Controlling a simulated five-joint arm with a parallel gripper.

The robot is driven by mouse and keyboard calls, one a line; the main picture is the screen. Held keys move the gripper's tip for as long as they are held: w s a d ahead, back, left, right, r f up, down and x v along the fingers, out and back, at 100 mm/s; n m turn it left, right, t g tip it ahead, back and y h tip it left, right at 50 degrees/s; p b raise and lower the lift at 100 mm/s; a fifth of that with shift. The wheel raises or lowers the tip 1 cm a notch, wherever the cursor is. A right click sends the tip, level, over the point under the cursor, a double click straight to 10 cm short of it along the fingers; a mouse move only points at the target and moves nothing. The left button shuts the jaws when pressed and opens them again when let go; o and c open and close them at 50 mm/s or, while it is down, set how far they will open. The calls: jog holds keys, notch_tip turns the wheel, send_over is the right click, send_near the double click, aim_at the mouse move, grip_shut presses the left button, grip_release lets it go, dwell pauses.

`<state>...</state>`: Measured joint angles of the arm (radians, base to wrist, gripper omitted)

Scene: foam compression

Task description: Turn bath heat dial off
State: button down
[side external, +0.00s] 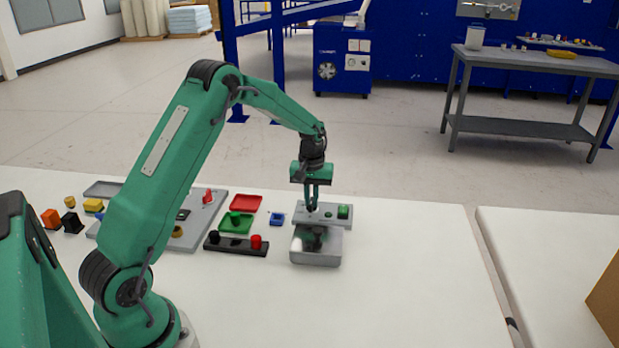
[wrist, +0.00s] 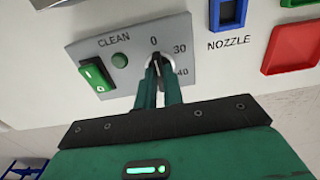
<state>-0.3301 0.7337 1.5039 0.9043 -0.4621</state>
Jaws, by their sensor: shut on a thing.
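The bath's grey control panel (side external: 330,222) lies on the white table behind the metal bath box (side external: 318,258). In the wrist view the panel (wrist: 88,48) carries the marks 0, 30 and 40 around the heat dial (wrist: 156,58). My gripper (side external: 312,208) points straight down at the panel. In the wrist view my gripper (wrist: 157,68) is shut on the dial, a finger on each side. A small pale mark on the dial seems to face the 0, but the fingers hide most of the dial.
Red (side external: 246,203) and green (side external: 236,223) trays and a black strip (side external: 228,246) with knobs lie to the left. The table's right side is clear.

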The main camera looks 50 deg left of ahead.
aim_at(311, 201)
jog(key=shift+r, duration=0.15)
jog(key=c, duration=1.5)
grip_release()
notch_tip(311, 201, up, 8)
jog(key=shift+f, duration=0.25)
jog(key=shift+r, duration=0.1)
